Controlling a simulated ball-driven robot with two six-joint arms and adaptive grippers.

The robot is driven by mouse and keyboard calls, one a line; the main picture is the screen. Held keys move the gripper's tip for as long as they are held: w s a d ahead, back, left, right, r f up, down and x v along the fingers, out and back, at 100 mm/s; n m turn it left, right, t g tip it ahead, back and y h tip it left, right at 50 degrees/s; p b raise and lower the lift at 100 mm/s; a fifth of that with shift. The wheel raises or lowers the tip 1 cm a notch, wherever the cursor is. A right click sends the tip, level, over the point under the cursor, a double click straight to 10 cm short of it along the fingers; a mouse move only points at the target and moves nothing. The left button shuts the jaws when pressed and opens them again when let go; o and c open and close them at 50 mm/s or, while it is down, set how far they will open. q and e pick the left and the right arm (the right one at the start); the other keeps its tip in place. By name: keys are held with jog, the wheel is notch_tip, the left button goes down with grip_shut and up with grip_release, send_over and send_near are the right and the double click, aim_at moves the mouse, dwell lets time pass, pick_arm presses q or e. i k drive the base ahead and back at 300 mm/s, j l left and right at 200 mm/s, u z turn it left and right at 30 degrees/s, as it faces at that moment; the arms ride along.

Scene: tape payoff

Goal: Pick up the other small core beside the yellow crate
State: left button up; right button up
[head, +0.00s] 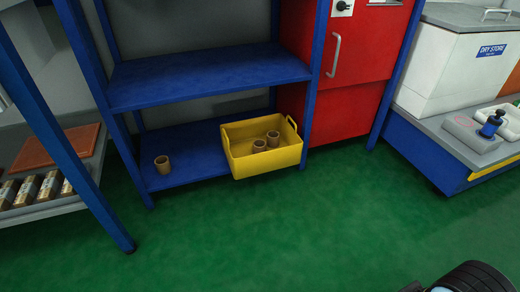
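One small brown core (163,165) stands upright on the lower blue shelf (195,168), to the left of the yellow crate and apart from it. The yellow crate (268,163) sits at the right end of that shelf, its front reaching out past the shelf edge. Two similar brown cores stand inside the crate, one nearer (259,146) and one just behind it (272,138). Neither of my grippers shows in the head view; only a dark part of my own body shows at the bottom right corner.
An upper blue shelf (205,75) hangs over the lower one. Blue uprights frame the rack, with a slanted one (75,150) at left. A side bench (55,210) holds several rolls. A red cabinet (360,70) and white bin (460,60) stand right. The green floor (260,225) is clear.

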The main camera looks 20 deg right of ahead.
aim_at(163, 165)
jog(key=i+l+u, duration=0.1)
jog(key=i+l, duration=0.35)
jog(key=i+l+u, duration=0.1)
jog(key=i+l, duration=0.35)
jog(key=i+l+u, duration=0.15)
jog(key=i+l, duration=0.3)
jog(key=l, duration=0.2)
jog(key=u, duration=1.95)
